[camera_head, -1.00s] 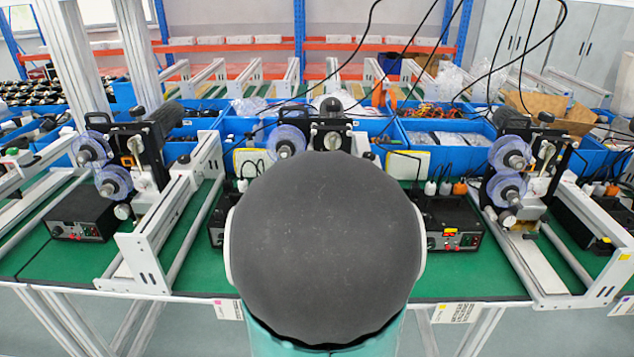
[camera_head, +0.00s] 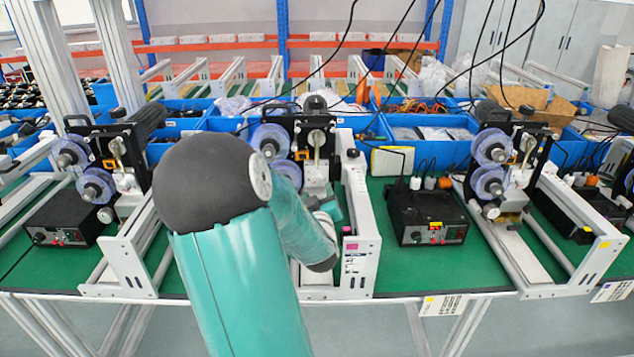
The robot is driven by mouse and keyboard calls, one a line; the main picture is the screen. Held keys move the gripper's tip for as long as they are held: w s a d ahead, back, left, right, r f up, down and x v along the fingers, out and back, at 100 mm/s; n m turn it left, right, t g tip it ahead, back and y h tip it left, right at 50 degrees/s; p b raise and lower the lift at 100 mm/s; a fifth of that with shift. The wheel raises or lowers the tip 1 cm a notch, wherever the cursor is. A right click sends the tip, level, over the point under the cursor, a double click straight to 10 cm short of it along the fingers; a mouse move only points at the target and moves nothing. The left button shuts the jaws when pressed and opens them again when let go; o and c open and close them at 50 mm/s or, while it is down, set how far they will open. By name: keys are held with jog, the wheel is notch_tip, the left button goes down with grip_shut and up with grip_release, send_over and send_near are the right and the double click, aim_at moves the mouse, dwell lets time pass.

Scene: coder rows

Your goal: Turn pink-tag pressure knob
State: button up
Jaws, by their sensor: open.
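The pink tag (camera_head: 349,246) is on the front end of the white rail frame (camera_head: 360,215) of the middle coder (camera_head: 312,135). A round silver knob (camera_head: 317,138) shows on that coder's dark upper plate; I cannot tell whether it is the pressure knob. Clear reels sit on its left side. My teal arm with its large dark joint stands in front and hides the coder's lower left part. My forearm reaches toward the lower part of this coder. My gripper cannot be made out; the arm hides it.
A similar coder (camera_head: 110,160) stands at left and another (camera_head: 510,150) at right, with a black control box (camera_head: 427,215) between middle and right. Blue bins (camera_head: 432,128) line the back, and black cables hang overhead. Green tabletop (camera_head: 400,273) is bare in front of the box.

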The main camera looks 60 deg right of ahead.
aim_at(317, 181)
jog(key=x, duration=0.6)
jog(key=shift+w+d, duration=0.1)
jog(key=shift+d, duration=0.1)
jog(key=c, duration=1)
